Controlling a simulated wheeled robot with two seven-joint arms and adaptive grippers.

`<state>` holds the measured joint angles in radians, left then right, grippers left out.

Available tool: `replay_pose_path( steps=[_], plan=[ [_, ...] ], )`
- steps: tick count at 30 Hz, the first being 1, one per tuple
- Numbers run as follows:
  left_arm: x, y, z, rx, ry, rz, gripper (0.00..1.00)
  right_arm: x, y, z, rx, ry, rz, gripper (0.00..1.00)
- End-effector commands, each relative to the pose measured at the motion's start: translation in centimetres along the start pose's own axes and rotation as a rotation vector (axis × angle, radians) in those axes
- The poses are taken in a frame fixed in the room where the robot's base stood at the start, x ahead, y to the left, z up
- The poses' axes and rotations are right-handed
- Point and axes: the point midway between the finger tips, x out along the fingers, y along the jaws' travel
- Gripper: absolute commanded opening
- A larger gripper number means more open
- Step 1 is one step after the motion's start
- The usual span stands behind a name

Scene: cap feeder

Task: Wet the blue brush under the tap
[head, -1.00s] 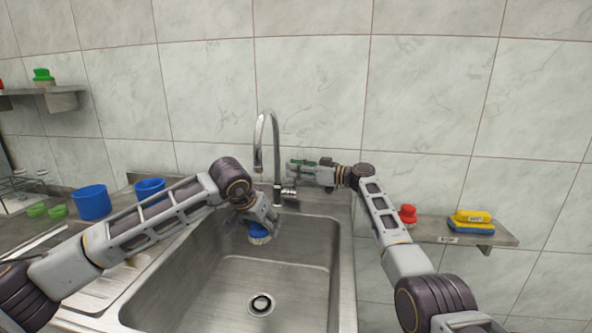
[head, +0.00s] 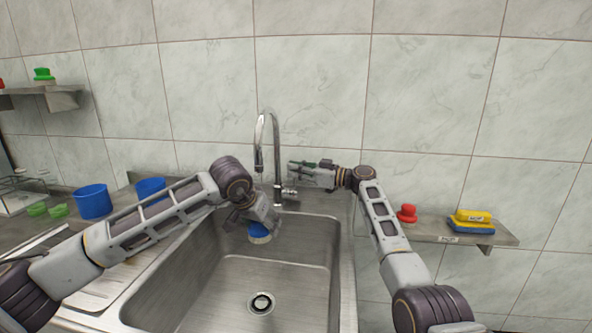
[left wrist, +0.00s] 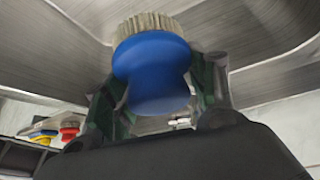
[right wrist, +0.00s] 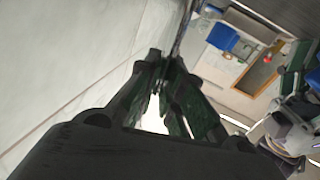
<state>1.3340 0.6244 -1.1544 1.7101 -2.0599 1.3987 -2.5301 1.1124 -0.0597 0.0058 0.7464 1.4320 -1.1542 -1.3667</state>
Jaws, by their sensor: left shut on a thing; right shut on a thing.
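The blue brush (head: 259,231) is held over the back of the sink (head: 215,275), bristles pointing down, below the tap spout. My left gripper (head: 264,219) is shut on it; the blue body and pale bristles show between the fingers in the left wrist view (left wrist: 152,65). The curved chrome tap (head: 277,160) stands behind the sink, its spout opening a little above the brush. My right gripper (head: 292,169) is shut at the tap's right side, by its lever (head: 289,191); its fingers largely hide the contact. I see no clear water stream.
Blue cups (head: 93,202) stand on the counter at left, with green items beside a rack. A right shelf (head: 465,233) holds a red brush (head: 407,214) and yellow and blue sponges (head: 472,219). A green brush (head: 43,74) is on the left shelf. The basin's middle is clear.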

Motion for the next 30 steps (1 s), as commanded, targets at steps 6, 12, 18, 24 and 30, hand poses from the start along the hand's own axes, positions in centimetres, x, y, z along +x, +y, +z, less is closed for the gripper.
replay_pose_path(
  steps=[6,12,18,24,30],
  plan=[
    [-0.02,0.00,-0.02,0.000,0.001,0.000,0.38,-0.08,-0.14,0.00,-0.017,0.003,0.001,0.00],
    [-0.02,0.00,-0.02,0.000,0.001,0.000,0.38,-0.07,-0.14,0.00,-0.016,0.003,0.001,0.12],
    [-0.02,0.00,-0.02,0.000,0.001,0.000,0.38,-0.07,-0.14,0.00,-0.016,0.003,0.001,0.32],
    [-0.02,0.00,-0.02,0.000,0.001,0.000,0.38,-0.05,-0.15,-0.01,-0.016,0.003,0.000,0.32],
    [-0.02,0.00,-0.02,0.000,0.001,0.000,0.38,-0.27,-0.14,0.00,-0.016,0.003,0.001,0.32]
  ],
)
